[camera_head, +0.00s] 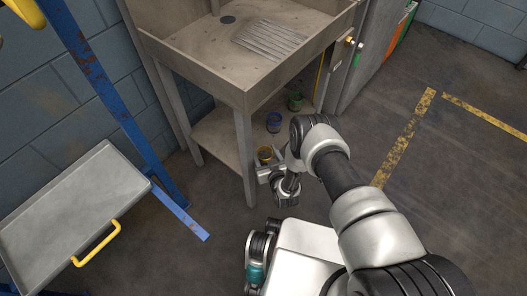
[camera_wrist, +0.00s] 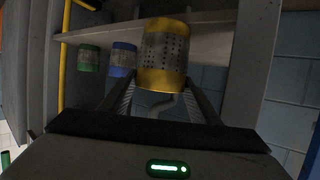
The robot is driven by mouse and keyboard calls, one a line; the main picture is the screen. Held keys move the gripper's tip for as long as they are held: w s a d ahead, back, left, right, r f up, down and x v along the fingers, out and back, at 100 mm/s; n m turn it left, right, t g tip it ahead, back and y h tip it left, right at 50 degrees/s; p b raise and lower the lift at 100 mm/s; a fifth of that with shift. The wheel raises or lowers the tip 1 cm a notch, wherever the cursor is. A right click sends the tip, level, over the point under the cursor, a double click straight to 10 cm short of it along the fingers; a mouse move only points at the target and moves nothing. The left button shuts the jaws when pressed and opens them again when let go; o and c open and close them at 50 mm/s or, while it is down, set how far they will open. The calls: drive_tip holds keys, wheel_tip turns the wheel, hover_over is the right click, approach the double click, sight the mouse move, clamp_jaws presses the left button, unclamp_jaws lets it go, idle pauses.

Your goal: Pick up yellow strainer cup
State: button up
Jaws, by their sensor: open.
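The yellow strainer cup (camera_wrist: 165,55) has yellow bands above and below a perforated grey metal body. In the wrist view it stands on the shelf, straight ahead of my open gripper (camera_wrist: 160,95), between the lines of the two fingers. A bent grey handle hangs from it toward the palm, between the fingers. I cannot tell whether the fingers touch the cup. In the head view the yellow cup (camera_head: 265,154) is at the front of the low shelf, beside my gripper (camera_head: 268,172), and partly hidden by it.
A blue cup (camera_head: 273,122) and a green cup (camera_head: 295,101) stand farther along the lower shelf (camera_head: 217,137). A grey table leg (camera_head: 245,160) is close to my gripper. The sink bench (camera_head: 245,95) lies above. A grey tray cart (camera_head: 65,210) stands left. Floor at right is clear.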

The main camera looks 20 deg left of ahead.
drive_tip(key=shift+w+a+f, duration=0.1)
drive_tip(key=shift+w, duration=0.1)
drive_tip(key=shift+s, duration=0.1)
drive_tip(key=c, duration=0.8)
drive_tip(key=shift+c, duration=0.2)
drive_tip(key=shift+r, duration=0.2)
